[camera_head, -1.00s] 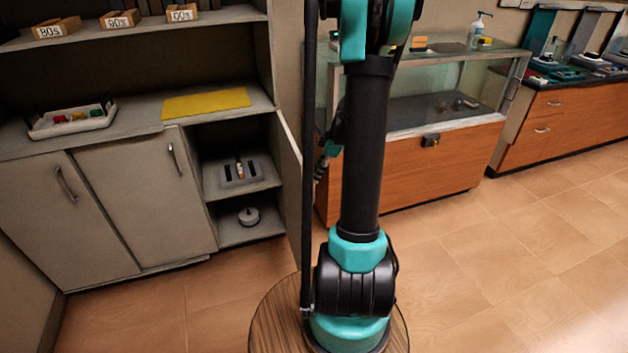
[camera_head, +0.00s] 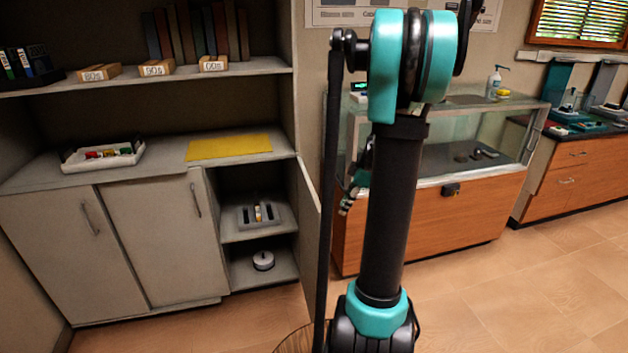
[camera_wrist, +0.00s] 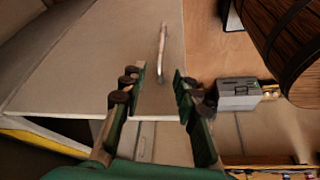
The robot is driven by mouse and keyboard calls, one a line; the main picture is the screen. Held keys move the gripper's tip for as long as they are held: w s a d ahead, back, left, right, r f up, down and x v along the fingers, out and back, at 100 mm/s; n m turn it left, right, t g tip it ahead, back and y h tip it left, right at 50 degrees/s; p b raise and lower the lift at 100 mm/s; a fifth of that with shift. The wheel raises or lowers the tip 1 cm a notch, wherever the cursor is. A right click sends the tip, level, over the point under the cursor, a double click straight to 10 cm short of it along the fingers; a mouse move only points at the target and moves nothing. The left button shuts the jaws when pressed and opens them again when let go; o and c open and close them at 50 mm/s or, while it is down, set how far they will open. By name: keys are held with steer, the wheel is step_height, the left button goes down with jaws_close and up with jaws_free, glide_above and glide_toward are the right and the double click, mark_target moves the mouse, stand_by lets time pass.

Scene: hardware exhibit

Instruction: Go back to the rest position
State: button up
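My arm stands upright in the middle of the head view, and my gripper (camera_head: 352,190) shows only in part behind it, in front of the glass display case. In the wrist view my gripper (camera_wrist: 158,88) has its two green fingers with dark pads spread apart. Nothing is held between them. Beyond the fingers is a pale panel with a metal handle (camera_wrist: 162,50).
A grey cabinet (camera_head: 100,245) at left has an open compartment with a slotted grey holder (camera_head: 245,217) and a round white item (camera_head: 263,260). A white tray (camera_head: 75,165) and yellow mat (camera_head: 230,146) lie on top. The glass case (camera_head: 500,130) stands right; floor is clear at lower right.

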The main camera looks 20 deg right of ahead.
steer(key=s+a+f+m+t+h, duration=0.1)
steer(key=s+a+f+m+h, duration=0.1)
steer(key=s+a+m, duration=0.4)
steer(key=s+a+f+m+t+h, duration=0.1)
steer(key=s+a+f+m+h, duration=0.1)
steer(key=s+a+m, duration=0.5)
steer(key=s, duration=0.6)
steer(key=shift+s+a+f, duration=0.2)
steer(key=shift+s+f, duration=0.1)
steer(key=shift+f, duration=0.1)
